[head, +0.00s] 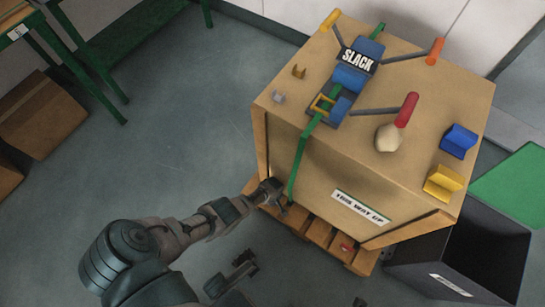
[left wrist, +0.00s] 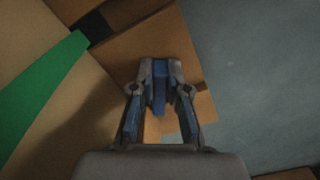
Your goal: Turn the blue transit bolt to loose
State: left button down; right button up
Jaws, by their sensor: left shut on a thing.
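A blue piece (left wrist: 159,88), which looks like the blue transit bolt, stands between my left gripper's fingertips in the left wrist view. My left gripper (left wrist: 160,82) is shut on it. In the head view my left gripper (head: 275,193) is at the crate's lower left corner, just above the pallet (head: 319,232), and hides the bolt. The bolt's turn and any loose marking cannot be read. Dark gripper-like parts (head: 238,274) at the bottom of the head view may be my right gripper; their opening is unclear.
A wooden crate (head: 285,150) carries a SLACK ratchet (head: 357,62), coloured handles, and blue (head: 458,141) and yellow (head: 443,182) pieces on top. A green strap (head: 300,165) hangs beside my left gripper. A black bin (head: 480,250) stands right.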

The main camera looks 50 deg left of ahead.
pick_arm(q)
jog(key=n, duration=0.1)
jog(key=w+n, duration=0.1)
jog(key=shift+w+a+r+n, duration=0.15)
jog(key=shift+n, duration=0.15)
jog(key=shift+w+a+n, duration=0.1)
jog(key=shift+w+n, duration=0.15)
jog(key=shift+n, duration=1.25)
jog(key=shift+r, duration=0.1)
jog(key=c, duration=1.2)
grip_release()
jog(key=shift+a, duration=0.1)
jog(key=shift+o, duration=0.2)
jog(key=shift+s, duration=0.15)
jog(key=shift+f, duration=0.2)
jog(key=shift+s+d+r, duration=0.1)
jog(key=shift+d+r, duration=0.15)
jog(key=shift+r, duration=0.7)
notch_tip(320, 180, up, 10)
jog(key=shift+a, duration=0.15)
